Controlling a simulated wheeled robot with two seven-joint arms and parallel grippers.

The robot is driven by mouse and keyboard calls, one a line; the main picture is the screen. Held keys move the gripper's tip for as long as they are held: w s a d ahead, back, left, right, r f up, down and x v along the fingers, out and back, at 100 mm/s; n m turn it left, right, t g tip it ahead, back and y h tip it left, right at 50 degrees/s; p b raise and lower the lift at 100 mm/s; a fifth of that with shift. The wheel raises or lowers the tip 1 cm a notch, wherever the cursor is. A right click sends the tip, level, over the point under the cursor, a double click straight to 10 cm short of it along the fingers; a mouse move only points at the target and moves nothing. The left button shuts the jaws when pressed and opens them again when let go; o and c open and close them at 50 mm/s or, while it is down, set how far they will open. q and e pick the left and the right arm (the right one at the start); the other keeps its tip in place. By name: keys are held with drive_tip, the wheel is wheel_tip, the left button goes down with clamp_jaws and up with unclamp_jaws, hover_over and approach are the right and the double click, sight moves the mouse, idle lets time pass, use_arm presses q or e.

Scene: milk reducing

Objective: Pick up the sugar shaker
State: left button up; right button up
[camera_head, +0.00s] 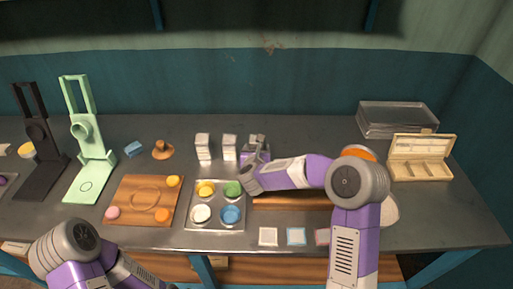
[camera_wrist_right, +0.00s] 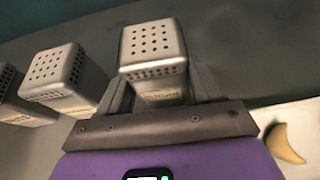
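Three grey box-shaped shakers with perforated tops stand in a row at the back middle of the counter: a left one (camera_head: 203,147), a middle one (camera_head: 229,147) and a right one (camera_head: 256,140). Their labels are too small to read, so I cannot tell which holds sugar. My right gripper (camera_wrist_right: 160,92) is at the right shaker, which shows upright in the right wrist view (camera_wrist_right: 153,50). Its fingers are open, one on each side of this shaker, with narrow gaps. The middle shaker (camera_wrist_right: 62,78) stands just left of the fingers. My left gripper is outside the head view.
A metal tray (camera_head: 216,227) with several coloured bowls lies in front of the shakers. A wooden board (camera_head: 130,210) is to its left. A green stand (camera_head: 92,160) is farther left. A partitioned box (camera_head: 420,168) and a clear container (camera_head: 397,118) are at right.

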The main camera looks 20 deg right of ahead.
drive_tip(key=c, duration=0.7)
drive_tip(key=shift+c, duration=0.2)
drive_tip(key=shift+r, duration=0.15)
